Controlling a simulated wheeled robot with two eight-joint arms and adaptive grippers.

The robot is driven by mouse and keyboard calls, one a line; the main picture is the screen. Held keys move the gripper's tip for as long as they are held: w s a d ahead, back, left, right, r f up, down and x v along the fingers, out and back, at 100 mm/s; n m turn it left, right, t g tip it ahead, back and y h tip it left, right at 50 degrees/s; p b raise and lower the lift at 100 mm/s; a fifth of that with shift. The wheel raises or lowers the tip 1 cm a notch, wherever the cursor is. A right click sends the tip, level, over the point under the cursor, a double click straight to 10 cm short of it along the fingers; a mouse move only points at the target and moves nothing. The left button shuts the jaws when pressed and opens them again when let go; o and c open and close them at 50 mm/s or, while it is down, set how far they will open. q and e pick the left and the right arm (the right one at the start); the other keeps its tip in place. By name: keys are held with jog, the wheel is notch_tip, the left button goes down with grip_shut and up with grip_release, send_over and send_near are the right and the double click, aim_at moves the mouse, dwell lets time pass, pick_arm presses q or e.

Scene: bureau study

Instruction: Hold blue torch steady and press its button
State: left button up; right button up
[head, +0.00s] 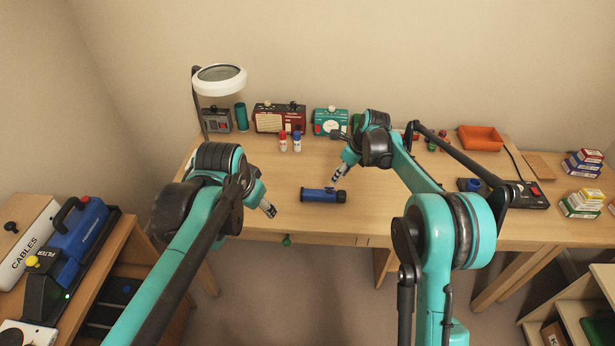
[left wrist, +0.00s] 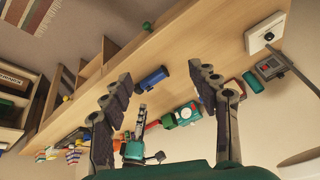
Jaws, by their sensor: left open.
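The blue torch (head: 322,195) lies on its side on the desk near the front edge, its dark head pointing right. It also shows in the left wrist view (left wrist: 150,80), beyond and between my open left fingers. Its button is too small to make out. My left gripper (head: 268,210) is open and empty, left of the torch and apart from it. My right gripper (head: 338,174) is just behind the torch's right end, pointing down and left; its finger gap is unclear. It also shows in the left wrist view (left wrist: 141,113).
A black device (head: 505,193) and small boxes are at the right. Desk around the torch is clear.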

pick_arm(q)
jog(key=w+d+m+g, duration=0.2)
jog(key=w+d+m, duration=0.15)
jog(key=w, duration=0.75)
jog(key=m+g, duration=0.3)
jog(key=m, duration=0.6)
send_over(307, 191)
notch_tip(307, 191, down, 18)
jog(key=shift+a+r, duration=0.1)
jog(key=shift+m, duration=0.25)
notch_tip(307, 191, down, 8)
jog(key=shift+f, duration=0.1)
grip_shut()
pick_arm(e)
grip_shut()
